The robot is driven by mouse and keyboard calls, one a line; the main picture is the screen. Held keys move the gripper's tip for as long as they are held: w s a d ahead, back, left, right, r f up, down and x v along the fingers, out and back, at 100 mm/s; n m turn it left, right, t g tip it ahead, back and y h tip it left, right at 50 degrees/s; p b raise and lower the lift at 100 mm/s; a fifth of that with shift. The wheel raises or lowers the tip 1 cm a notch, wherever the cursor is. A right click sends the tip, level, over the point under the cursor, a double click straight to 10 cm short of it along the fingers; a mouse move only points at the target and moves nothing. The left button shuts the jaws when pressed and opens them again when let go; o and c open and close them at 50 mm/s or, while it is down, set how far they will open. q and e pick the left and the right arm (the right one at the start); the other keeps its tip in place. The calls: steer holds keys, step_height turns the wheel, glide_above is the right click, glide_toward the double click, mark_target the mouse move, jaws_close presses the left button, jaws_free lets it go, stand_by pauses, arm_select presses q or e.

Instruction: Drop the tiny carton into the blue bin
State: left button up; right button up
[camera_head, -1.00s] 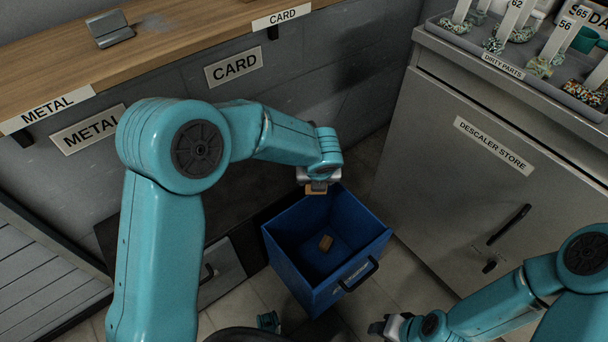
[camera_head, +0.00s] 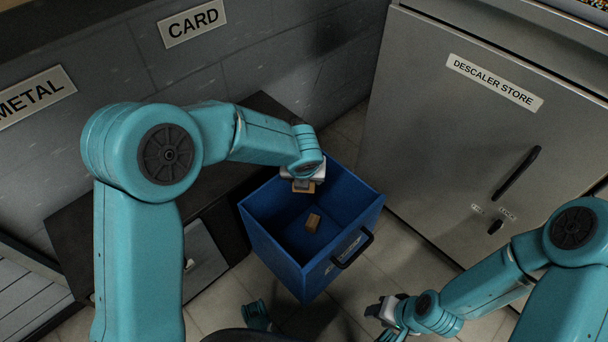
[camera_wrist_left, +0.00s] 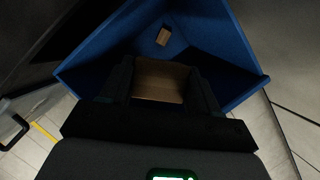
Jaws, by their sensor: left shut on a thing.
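The blue bin (camera_head: 273,245) stands open on the floor in front of the wall. A small brown carton (camera_head: 312,222) lies on the bin's floor; it also shows in the left wrist view (camera_wrist_left: 163,37). My left gripper (camera_head: 304,186) is over the bin's back left part, pointing down. It is shut on a second small brown carton (camera_wrist_left: 160,80), which shows between the two dark fingers in the left wrist view. My right gripper (camera_head: 381,312) is low at the bottom right, away from the bin; its fingers are too small and dark to read.
A grey cabinet labelled DESCALER STORE (camera_head: 450,130) stands to the right of the bin. The wall behind carries a CARD sign (camera_head: 192,23) and a METAL sign (camera_head: 35,95). A dark low unit (camera_head: 190,215) is left of the bin.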

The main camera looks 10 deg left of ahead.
arm_select(q)
steer(key=shift+f, duration=0.35)
steer(key=shift+r, duration=0.1)
arm_select(e)
steer(key=shift+w+f, duration=0.1)
steer(key=shift+f, duration=0.15)
arm_select(q)
steer(key=o, duration=1.1)
steer(key=p+v, duration=0.7)
steer(key=v, duration=0.9)
steer(key=shift+p, duration=0.4)
arm_select(e)
step_height(320, 180, up, 7)
steer(key=s+a, duration=0.1)
steer(key=s, duration=0.1)
steer(key=shift+a+n+g, duration=0.15)
steer(key=shift+n+g, duration=0.15)
steer(key=shift+g, duration=0.1)
arm_select(q)
steer(key=shift+s+d+r, duration=0.1)
arm_select(e)
steer(key=shift+r, duration=0.1)
